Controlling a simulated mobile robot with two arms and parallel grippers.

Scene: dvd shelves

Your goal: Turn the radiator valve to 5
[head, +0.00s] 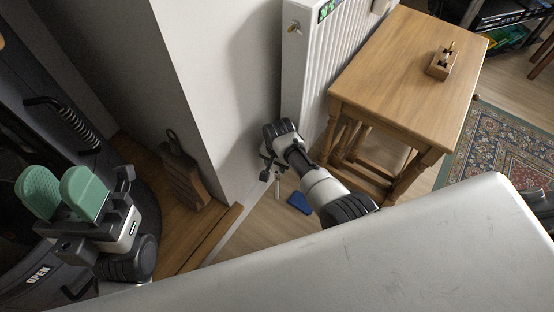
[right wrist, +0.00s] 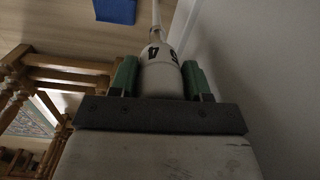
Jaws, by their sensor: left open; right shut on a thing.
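The white radiator valve (right wrist: 159,76) stands between the green finger pads of my right gripper (right wrist: 160,78) in the right wrist view. The pads touch its sides, and the gripper is shut on it. A dark 4 and part of another digit show on the valve head; I cannot tell which mark it is set to. A thin white pipe runs from its end. In the head view my right gripper (head: 268,165) is low beside the wall corner and hides the valve head. My left gripper (head: 62,193), with green pads, is open and empty at the left.
The white radiator (head: 320,75) is on the wall behind my right arm. A wooden table (head: 405,75) with a small wooden object (head: 441,66) stands to the right. A blue object (head: 299,202) lies on the floor.

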